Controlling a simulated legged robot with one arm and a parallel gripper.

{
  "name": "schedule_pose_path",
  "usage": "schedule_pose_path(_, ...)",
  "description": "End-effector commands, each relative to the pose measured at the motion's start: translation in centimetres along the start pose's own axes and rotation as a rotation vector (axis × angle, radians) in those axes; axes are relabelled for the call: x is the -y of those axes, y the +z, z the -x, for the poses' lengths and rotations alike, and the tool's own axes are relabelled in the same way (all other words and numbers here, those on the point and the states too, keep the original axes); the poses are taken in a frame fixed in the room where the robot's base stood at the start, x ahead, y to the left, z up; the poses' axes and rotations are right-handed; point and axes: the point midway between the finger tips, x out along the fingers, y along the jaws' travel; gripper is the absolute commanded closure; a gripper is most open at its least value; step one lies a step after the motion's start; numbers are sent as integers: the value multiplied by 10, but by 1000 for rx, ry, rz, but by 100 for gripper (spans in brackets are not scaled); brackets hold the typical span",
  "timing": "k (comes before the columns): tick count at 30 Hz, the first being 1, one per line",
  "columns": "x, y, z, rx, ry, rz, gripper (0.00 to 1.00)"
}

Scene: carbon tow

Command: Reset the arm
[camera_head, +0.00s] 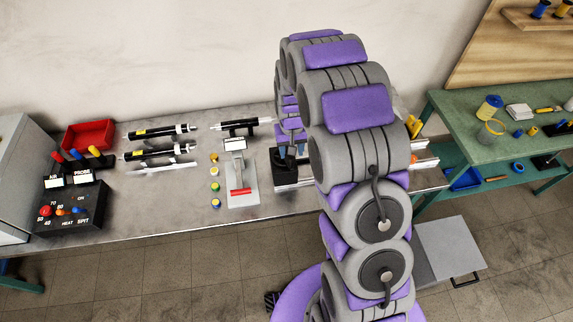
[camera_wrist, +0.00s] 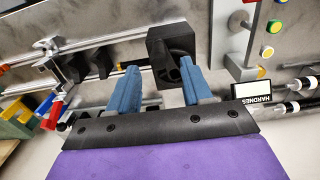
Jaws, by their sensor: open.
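My purple and grey arm stands raised in the middle of the head view, in front of the metal workbench (camera_head: 160,228). My gripper (camera_wrist: 156,84) shows in the wrist view with two blue fingers spread apart, open and empty. A black block with a round opening (camera_wrist: 172,52) lies beyond and between the fingertips. In the head view, my gripper (camera_head: 290,151) is small and partly hidden by my arm, close to the black block (camera_head: 286,162) on a metal rail. I cannot tell whether the fingers touch the block.
A grey device with a red handle (camera_head: 240,190) stands left of the block, beside several coloured buttons (camera_head: 214,186). Black cylinders (camera_head: 160,131), a red bin (camera_head: 89,135) and a black control box (camera_head: 72,208) are further left. A green table (camera_head: 470,125) stands right.

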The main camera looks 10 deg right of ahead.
Motion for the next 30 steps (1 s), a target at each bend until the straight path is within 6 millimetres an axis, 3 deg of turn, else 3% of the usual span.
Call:
schedule_pose_path(12,0,0,-1,0,0,0,50)
schedule_pose_path(17,-1,7,10,1,0,0,50)
schedule_pose_path(20,-2,22,28,4,1,1,50)
schedule_pose_path(30,-8,105,93,48,1,4,50)
